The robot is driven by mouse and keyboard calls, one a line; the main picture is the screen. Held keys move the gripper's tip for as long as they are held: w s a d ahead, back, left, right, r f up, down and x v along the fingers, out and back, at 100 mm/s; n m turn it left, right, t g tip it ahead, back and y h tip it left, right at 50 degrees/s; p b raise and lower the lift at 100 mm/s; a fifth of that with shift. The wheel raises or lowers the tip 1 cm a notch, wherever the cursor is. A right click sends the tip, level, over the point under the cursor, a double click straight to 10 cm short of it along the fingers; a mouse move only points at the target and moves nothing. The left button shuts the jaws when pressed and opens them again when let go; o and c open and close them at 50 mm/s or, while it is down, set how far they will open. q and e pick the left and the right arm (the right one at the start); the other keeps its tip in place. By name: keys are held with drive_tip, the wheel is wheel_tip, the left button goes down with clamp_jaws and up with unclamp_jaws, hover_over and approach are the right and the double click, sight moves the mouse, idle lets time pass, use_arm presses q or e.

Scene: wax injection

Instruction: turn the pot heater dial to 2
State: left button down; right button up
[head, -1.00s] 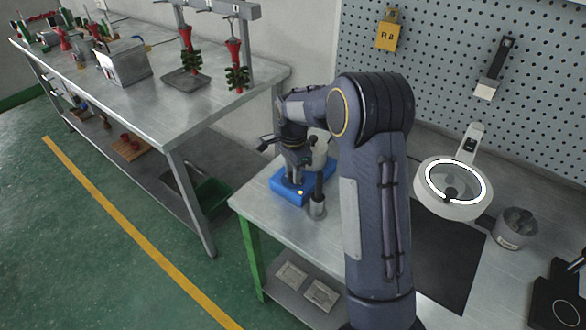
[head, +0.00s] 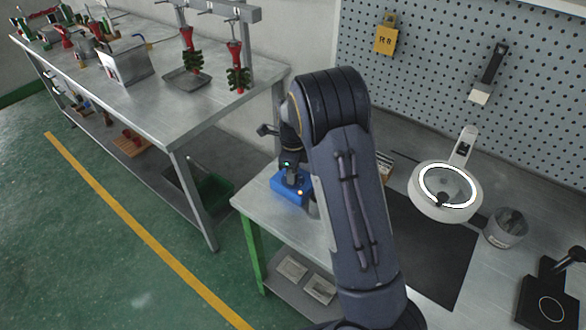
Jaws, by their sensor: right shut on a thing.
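The blue pot heater (head: 284,187) stands near the left end of the metal bench, with a small orange light on its front. My right gripper (head: 291,175) points down over the heater, its fingers low at the heater and shut on the dial. The dial itself and its number marks are hidden or too small to read. My right arm covers the area just right of the heater. My left gripper is not in view.
A ring-lit magnifier lamp (head: 424,208) and a metal cup (head: 506,228) stand on the bench at right. A dark mat (head: 440,250) lies in the middle. A second bench (head: 150,100) with wax trees is at upper left; green floor lies between.

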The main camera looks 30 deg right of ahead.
drive_tip(key=shift+m, duration=0.6)
drive_tip(key=o, duration=1)
drive_tip(key=shift+c, duration=0.2)
wheel_tip(320, 180, up, 7)
drive_tip(key=shift+r, duration=0.4)
